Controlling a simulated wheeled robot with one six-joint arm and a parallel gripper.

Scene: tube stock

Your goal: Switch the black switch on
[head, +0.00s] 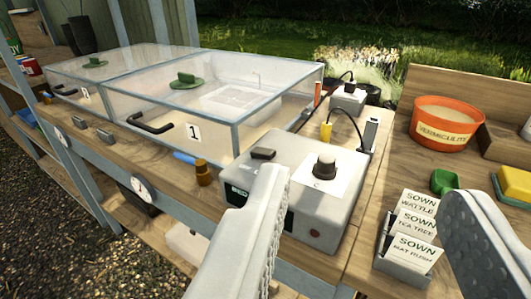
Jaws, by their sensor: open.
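A grey control box (290,185) sits on the wooden bench in the middle of the view. A small black switch (262,154) stands on the left of its top. I cannot tell which way the switch is set. A dark round knob (325,165) on a white dial card is to its right. My gripper (368,195) is open and empty, its two grey fingers wide apart. The left finger shows in front of the box and hides part of its front. The right finger is at the right edge, away from the box.
Clear propagator boxes (195,90) with black handles stand behind and left of the control box. A card holder (403,262) is between the fingers in the picture. An orange vermiculite bowl (447,122), a green scoop (444,182) and a yellow sponge (515,183) are at right.

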